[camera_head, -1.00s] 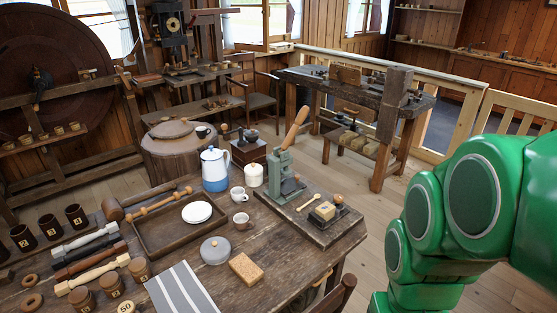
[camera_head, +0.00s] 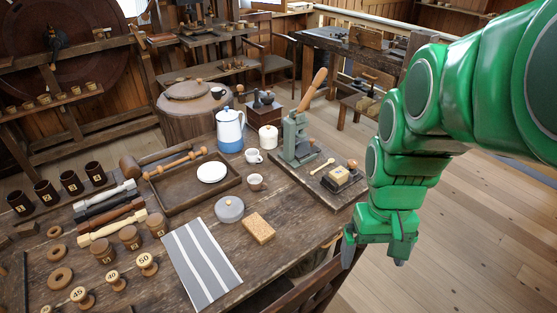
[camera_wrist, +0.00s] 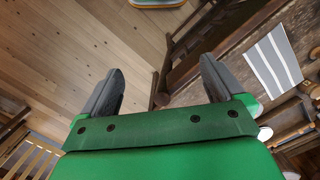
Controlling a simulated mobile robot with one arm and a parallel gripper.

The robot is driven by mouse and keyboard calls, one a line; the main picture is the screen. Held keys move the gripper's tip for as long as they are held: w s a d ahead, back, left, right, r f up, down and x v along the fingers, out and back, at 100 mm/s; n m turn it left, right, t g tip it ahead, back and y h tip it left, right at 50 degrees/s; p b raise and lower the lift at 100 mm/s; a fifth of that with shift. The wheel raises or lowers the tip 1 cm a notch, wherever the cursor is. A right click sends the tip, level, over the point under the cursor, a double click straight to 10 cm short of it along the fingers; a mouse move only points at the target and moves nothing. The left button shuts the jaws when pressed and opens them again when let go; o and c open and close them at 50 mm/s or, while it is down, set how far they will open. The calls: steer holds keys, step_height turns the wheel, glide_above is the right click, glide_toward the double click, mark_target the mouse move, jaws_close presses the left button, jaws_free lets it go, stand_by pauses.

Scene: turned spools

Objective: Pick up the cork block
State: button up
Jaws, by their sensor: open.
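The cork block (camera_head: 259,228) is a tan, speckled rectangular block lying flat on the wooden table (camera_head: 292,238), near its front right edge. It lies right of the striped cloth and just below the round grey lid. My gripper (camera_head: 375,257) hangs to the right of the block, beyond the table's edge, pointing down. In the wrist view my gripper (camera_wrist: 160,85) shows two dark fingers spread apart with nothing between them. I cannot make out the cork block in the wrist view.
A striped grey cloth (camera_head: 202,262) lies left of the block, and it also shows in the wrist view (camera_wrist: 272,62). A chair back (camera_head: 318,285) stands at the table's front edge. Open floor lies right.

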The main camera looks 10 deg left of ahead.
steer(key=w+a+f+n, duration=0.25)
steer(key=w+a, duration=0.25)
steer(key=w, duration=0.4)
steer(key=n+t, duration=0.1)
steer(key=n, duration=0.4)
glide_toward(256, 224)
steer(key=shift+s+d+f, duration=0.2)
steer(key=shift+s+f, duration=0.1)
steer(key=shift+s, duration=0.15)
steer(key=shift+a+f, duration=0.25)
steer(key=shift+f, duration=0.2)
steer(key=shift+w+d+f, duration=0.1)
steer(key=shift+w+f, duration=0.05)
steer(key=shift+f, duration=1.7)
steer(key=shift+w+d+f, duration=0.1)
steer(key=shift+w+f, duration=0.05)
steer(key=shift+f, duration=1.7)
